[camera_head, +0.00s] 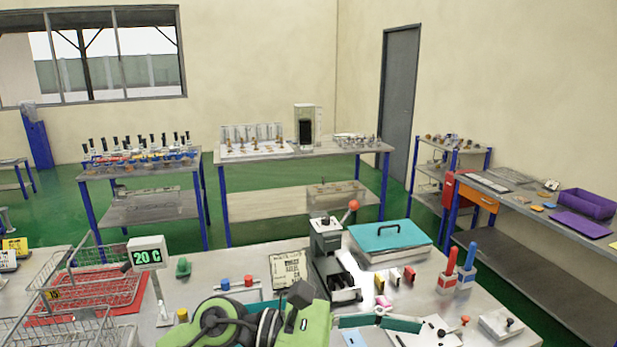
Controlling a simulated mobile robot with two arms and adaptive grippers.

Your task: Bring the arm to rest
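A lime-green and black jointed part, which looks like a link of my own arm, fills the bottom middle of the head view. I cannot tell which arm it belongs to. No gripper fingers show clearly, and nothing is seen held. On the bench (225,270) behind it, a grey and black press-like device (327,245) with a red-orange ball knob stands upright. A box with a teal lid (392,237) and dark handle sits behind and right of the device. The lid lies flat on the box. The green part hides some of the bench front.
Wire baskets (85,285) and a "20 C" display (148,252) stand at the left. A teal piece (405,323) lies near the front. Other tables line the back and right, with green floor between.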

